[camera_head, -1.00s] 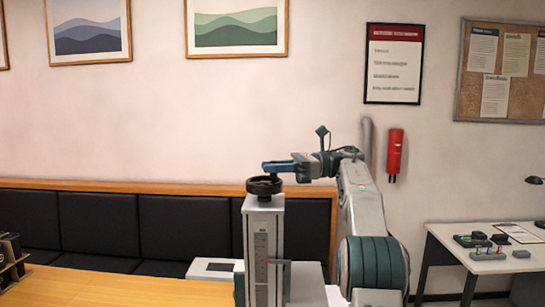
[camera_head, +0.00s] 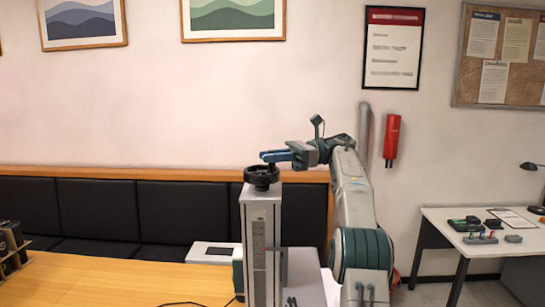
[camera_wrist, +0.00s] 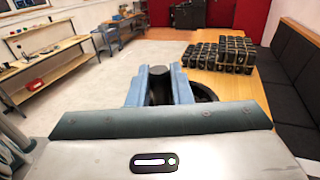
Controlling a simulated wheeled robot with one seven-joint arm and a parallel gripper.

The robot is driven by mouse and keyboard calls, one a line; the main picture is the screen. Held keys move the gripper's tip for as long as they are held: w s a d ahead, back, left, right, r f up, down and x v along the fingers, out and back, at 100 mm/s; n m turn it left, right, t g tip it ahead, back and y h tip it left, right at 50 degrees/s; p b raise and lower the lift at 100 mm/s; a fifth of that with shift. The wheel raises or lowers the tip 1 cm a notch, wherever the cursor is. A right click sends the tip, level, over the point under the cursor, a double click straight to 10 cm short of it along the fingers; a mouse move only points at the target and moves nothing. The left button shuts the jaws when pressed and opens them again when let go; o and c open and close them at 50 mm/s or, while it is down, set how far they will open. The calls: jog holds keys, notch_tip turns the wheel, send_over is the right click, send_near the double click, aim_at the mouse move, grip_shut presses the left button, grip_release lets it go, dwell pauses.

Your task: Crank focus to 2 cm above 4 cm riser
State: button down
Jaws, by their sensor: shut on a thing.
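The laser marker's upright column (camera_head: 257,250) carries a scale on its front face. A black handwheel (camera_head: 262,181) sits on top of it. My gripper (camera_head: 268,156) reaches in from the right, over the top of the wheel. In the wrist view its blue fingers (camera_wrist: 159,86) are closed around a dark upright crank handle (camera_wrist: 159,92). Part of the wheel's rim (camera_wrist: 206,92) shows to the right of the fingers. The scale is too small to read. I cannot make out the 4 cm riser or the laser head's height above it.
A wooden table (camera_head: 110,285) spreads to the left of the column. A black padded bench (camera_head: 165,218) runs along the wall. A white desk (camera_head: 450,235) with small parts stands at the right. The wrist view shows dark boxes (camera_wrist: 232,55) on the table.

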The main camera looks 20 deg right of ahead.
jog(key=c, duration=1.4)
grip_release()
jog(key=shift+a, duration=0.1)
jog(key=shift+o, duration=0.2)
jog(key=shift+b, duration=0.3)
